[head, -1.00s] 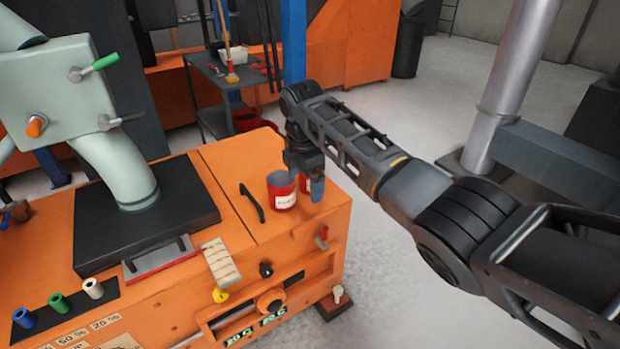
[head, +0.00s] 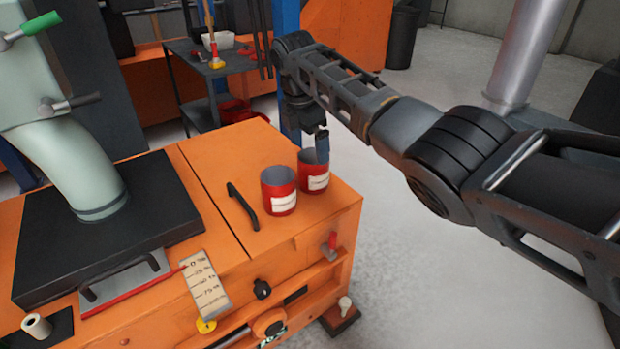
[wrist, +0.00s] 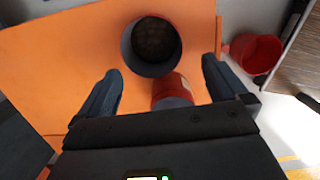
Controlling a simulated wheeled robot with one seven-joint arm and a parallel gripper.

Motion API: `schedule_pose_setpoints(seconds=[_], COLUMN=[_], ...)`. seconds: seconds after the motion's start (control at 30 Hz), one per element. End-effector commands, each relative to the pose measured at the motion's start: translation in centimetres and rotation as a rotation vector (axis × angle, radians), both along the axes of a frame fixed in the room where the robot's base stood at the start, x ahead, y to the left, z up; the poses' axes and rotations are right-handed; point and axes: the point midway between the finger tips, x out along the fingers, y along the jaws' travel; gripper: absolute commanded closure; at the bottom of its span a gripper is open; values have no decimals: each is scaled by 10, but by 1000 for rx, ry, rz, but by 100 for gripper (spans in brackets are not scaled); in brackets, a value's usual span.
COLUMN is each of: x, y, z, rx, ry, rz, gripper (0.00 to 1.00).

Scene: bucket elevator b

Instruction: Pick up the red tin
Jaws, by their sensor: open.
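Two open red tins with white labels stand upright on the orange machine top, a left tin (head: 278,192) and a right tin (head: 313,176). My gripper (head: 321,148) points down at the right tin's far rim; one blue-grey finger shows there. In the wrist view the open gripper (wrist: 160,68) has its two fingers spread apart with nothing held. One tin's dark open mouth (wrist: 152,45) lies just beyond the fingertips. Another tin's red side (wrist: 172,88) shows between the fingers, partly hidden by the gripper body. I cannot tell which tin is which there.
A black handle (head: 243,207) rises from the orange top (head: 215,165) left of the tins. A red lever (head: 331,244) is on the machine's front. A red bucket (wrist: 256,53) stands on the floor beyond the top's edge. A dark cart (head: 205,70) stands behind.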

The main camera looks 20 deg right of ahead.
Motion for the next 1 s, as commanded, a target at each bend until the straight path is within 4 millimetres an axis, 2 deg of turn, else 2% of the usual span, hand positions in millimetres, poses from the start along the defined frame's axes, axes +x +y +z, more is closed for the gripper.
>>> schedule_pose_setpoints(seconds=[0.03,0.57,0.87,1.0], x=[0,2,5,6], y=[0,-8,-20,-21], z=[-12,-49,-88,-92], rx=[0,0,-1,-1], ry=[0,1,2,0], rz=[0,-1,0,0], gripper=[0,0,0,0])
